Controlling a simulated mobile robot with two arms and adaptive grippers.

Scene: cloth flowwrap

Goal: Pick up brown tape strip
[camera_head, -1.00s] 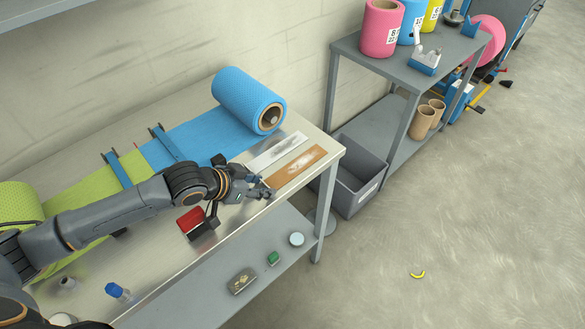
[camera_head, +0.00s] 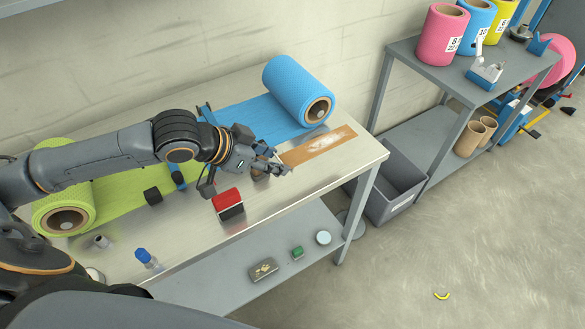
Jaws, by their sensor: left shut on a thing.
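The brown tape strip (camera_head: 325,146) stretches toward the right end of the metal table (camera_head: 335,172), with a pale glare patch on it. My left gripper (camera_head: 281,168) is at the strip's left end and is shut on it. The fingers hide that end, and I cannot tell whether it is raised off the table. My right gripper is not in view.
A red and black block (camera_head: 228,203) sits in front of my gripper, and a green roll (camera_head: 63,208) lies left. A grey bin (camera_head: 392,183) and a shelf cart (camera_head: 425,70) stand to the right.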

